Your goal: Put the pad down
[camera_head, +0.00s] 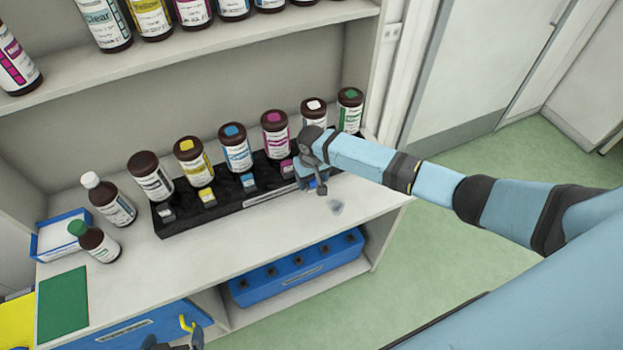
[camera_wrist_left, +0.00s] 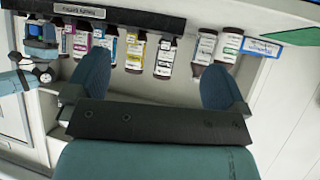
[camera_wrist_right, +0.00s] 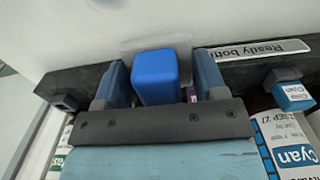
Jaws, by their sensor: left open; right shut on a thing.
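The blue pad (camera_wrist_right: 155,78) is a small block between the fingers of my right gripper (camera_wrist_right: 160,64). In the head view my right gripper (camera_head: 313,180) reaches down at the front edge of the black rack, near its right part. The pad is mostly hidden there, with a little blue (camera_head: 321,186) showing low by the shelf top. I cannot tell whether it touches the surface. A grey smudge (camera_head: 336,208) lies on the shelf top beside it. My left gripper (camera_wrist_left: 155,66) is open and empty, with the shelf and bottles beyond it.
The black rack (camera_head: 160,226) bears several brown bottles with coloured caps and small tags in front. Two bottles, one white-capped (camera_head: 110,201) and one green-capped (camera_head: 95,242), stand left of it near a blue tray (camera_head: 44,251) and a green mat (camera_head: 63,303). The front strip of shelf is clear.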

